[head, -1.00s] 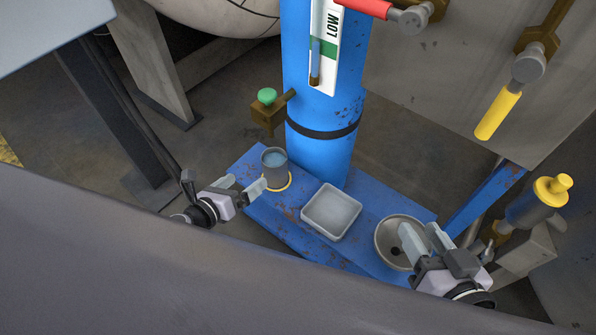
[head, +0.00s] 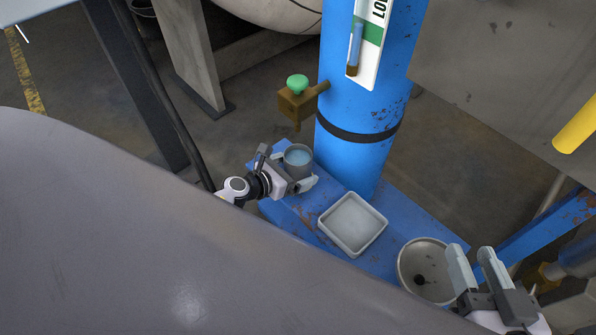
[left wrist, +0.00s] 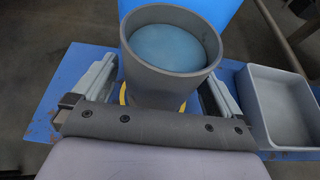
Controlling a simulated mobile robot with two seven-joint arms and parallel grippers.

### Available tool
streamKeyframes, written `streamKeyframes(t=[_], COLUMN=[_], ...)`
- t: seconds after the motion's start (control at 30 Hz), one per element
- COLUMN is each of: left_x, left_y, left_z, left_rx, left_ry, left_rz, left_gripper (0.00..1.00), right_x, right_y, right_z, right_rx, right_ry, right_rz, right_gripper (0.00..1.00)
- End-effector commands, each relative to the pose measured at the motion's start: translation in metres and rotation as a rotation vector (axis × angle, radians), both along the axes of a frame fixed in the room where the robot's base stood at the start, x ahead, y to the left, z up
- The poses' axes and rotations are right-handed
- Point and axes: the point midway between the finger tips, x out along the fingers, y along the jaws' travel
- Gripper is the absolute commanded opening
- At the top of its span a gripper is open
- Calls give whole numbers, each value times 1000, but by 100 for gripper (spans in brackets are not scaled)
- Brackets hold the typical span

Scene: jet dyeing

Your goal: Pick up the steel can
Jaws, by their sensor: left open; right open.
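The steel can (head: 298,161) is a grey cup with bluish liquid inside, upright at the left end of the blue shelf. It also shows large in the left wrist view (left wrist: 165,80), with part of a yellow ring at its base. My left gripper (head: 294,170) is open, with one finger on each side of the can. In the left wrist view there seems to be a gap between the fingers and the can wall. My right gripper (head: 472,268) is open and empty beside the round metal bowl (head: 412,286) at the right.
A shallow grey square tray (head: 326,238) sits mid-shelf, right of the can. The blue column (head: 352,160) rises behind the shelf. A brass valve with a green knob (head: 297,85) juts out above and behind the can. A large grey surface (head: 120,240) fills the lower left.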

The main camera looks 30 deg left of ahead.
Motion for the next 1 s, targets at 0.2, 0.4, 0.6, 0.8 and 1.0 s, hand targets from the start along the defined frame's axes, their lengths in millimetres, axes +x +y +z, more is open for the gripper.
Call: streamKeyframes(t=[0.2,0.4,0.6,0.8,1.0], left_x=[9,9,9,9,9], left_y=[-4,-4,-3,-3,-3], left_z=[-4,-4,-4,-3,-2], left_rx=[0,0,0,0,0], left_ry=[0,0,-1,-1,-1], left_rz=[0,0,0,0,0], left_gripper=[100,87,35,35,35], right_x=[-2,-2,-2,-2,-2], right_y=[-3,-3,-3,-3,-2], right_z=[-1,0,0,0,2], right_rx=[-18,-18,-17,-17,-12], right_ry=[-20,-20,-20,-20,-17], right_rz=[-5,-5,-6,-5,-4], right_gripper=[43,43,43,43,43])
